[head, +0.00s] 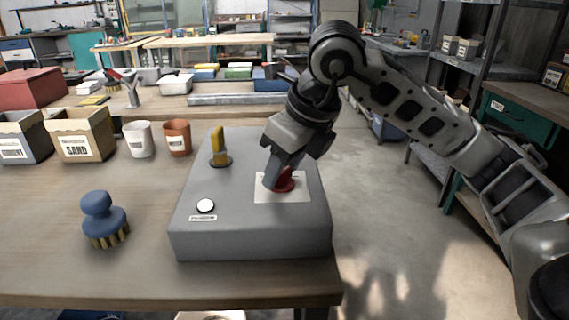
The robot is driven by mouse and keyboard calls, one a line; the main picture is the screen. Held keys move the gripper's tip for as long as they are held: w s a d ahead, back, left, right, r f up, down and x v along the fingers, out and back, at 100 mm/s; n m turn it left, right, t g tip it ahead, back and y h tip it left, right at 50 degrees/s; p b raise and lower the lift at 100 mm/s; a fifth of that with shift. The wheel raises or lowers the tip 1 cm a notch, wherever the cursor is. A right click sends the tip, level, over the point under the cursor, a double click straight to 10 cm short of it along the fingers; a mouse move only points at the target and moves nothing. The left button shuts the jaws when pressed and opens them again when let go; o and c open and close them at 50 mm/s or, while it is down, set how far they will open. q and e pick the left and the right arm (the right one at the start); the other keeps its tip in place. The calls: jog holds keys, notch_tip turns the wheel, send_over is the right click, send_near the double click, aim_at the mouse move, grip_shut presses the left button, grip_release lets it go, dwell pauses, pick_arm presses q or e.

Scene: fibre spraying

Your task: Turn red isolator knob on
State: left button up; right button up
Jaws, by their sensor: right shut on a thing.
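The red isolator knob (284,184) sits on a white plate (297,192) on top of a grey control box (250,240). My right gripper (277,174) reaches down from the upper right and is shut on the red knob, partly hiding it. The knob's exact turn angle cannot be told. A yellow lever switch (218,146) stands upright at the back left of the box. A white round button (206,206) is at its front left, above a small label. My left gripper is not in view.
The box stands near the right edge of a wooden table (60,270). Behind are a SAND box (84,136), a white cup (139,139) and a brown cup (177,137). Open floor lies to the right.

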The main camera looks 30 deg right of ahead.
dwell(0.5)
jog(key=o, duration=1)
jog(key=shift+r, duration=0.1)
pick_arm(q)
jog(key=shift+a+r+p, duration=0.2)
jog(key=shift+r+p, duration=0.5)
jog(key=shift+p, duration=1.1)
pick_arm(e)
jog(key=shift+v, duration=7.9)
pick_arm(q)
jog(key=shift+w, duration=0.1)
